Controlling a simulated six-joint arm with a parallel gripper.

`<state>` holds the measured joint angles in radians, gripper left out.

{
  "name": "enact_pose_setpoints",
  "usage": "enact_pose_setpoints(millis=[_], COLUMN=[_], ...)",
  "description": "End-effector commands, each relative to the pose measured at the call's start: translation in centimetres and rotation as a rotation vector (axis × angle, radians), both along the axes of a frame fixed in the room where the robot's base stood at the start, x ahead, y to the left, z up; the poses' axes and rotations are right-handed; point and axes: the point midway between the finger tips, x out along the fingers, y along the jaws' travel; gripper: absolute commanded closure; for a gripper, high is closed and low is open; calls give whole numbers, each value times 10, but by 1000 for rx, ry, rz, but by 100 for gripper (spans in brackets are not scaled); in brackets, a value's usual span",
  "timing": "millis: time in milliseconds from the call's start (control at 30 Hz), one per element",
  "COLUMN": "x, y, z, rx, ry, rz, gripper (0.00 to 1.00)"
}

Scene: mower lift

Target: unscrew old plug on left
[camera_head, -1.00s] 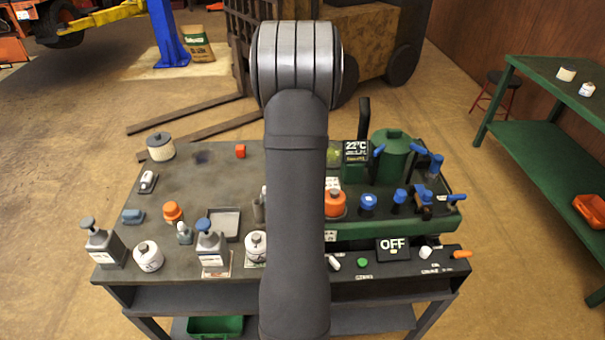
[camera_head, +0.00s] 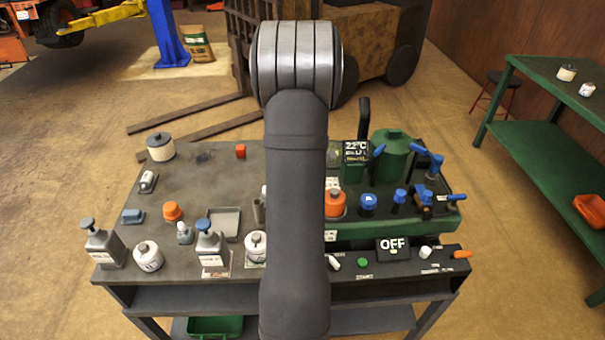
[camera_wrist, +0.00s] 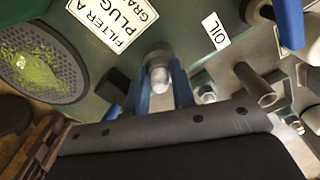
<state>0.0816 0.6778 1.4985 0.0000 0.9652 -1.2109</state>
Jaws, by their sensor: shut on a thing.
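In the wrist view, the plug (camera_wrist: 159,76) is a pale metal piece below a dark round collar on the green machine. My gripper (camera_wrist: 161,88) reaches it with two blue fingers, one on each side, and is shut on it. The plug still sits against the collar; I cannot tell how far its thread is engaged. In the head view, my own arm hides the gripper and the plug.
A white filter and plug label (camera_wrist: 115,20) and a round mesh with green residue (camera_wrist: 38,65) lie left of the plug. An OIL label (camera_wrist: 215,34) and a stub pipe (camera_wrist: 255,85) are right. Bottles and cans crowd the bench (camera_head: 190,180).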

Motion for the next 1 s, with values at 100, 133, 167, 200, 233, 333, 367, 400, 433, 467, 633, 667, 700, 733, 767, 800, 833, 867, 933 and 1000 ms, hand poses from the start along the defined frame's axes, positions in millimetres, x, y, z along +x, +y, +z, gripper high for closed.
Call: enact_pose_setpoints(millis=[100,133,167,200,233,333,367,400,433,467,633,667,700,733,767,800,833,867,933,1000], x=[0,0,0,0,0,0,0,0,0,0,0,0,0,0,0,0,0,0,0,0], y=[0,0,0,0,0,0,0,0,0,0,0,0,0,0,0,0,0,0,0,0], z=[0,0,0,0,0,0,0,0,0,0,0,0,0,0,0,0,0,0,0,0], rx=[0,0,0,0,0,0,0,0,0,0,0,0,0,0,0,0,0,0,0,0], ry=[0,0,0,0,0,0,0,0,0,0,0,0,0,0,0,0,0,0,0,0], rz=[1,7,18,43,69,180,215,262,296,331,495,514,532,541,547,550,551,551,550,549], gripper=[100,100,100,100,100,100,100,100,100,100,100,100,100,100,100,100,100,100,100,100])
